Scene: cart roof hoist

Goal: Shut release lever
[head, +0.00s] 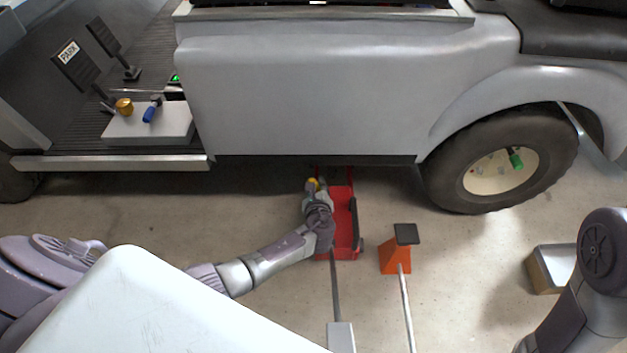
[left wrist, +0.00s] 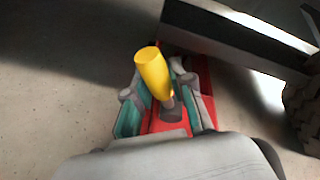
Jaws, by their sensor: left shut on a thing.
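The release lever has a yellow grip, and its tip shows small in the head view (head: 312,184). In the left wrist view the yellow lever (left wrist: 153,72) stands up between my fingers, with a dark collar at its foot. It is on the red floor jack (head: 345,240), which lies partly under the cart (head: 300,95); red parts of the jack also show in the left wrist view (left wrist: 203,75). My left gripper (head: 315,188) is shut on the lever at the jack's left side. My right gripper is out of view; only part of that arm shows at right.
An orange wedge with a black pad (head: 394,258) and a long pole stands right of the jack. The cart's wheel (head: 503,165) is farther right. A box (head: 550,268) lies near my right arm. The floor left of the jack is clear.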

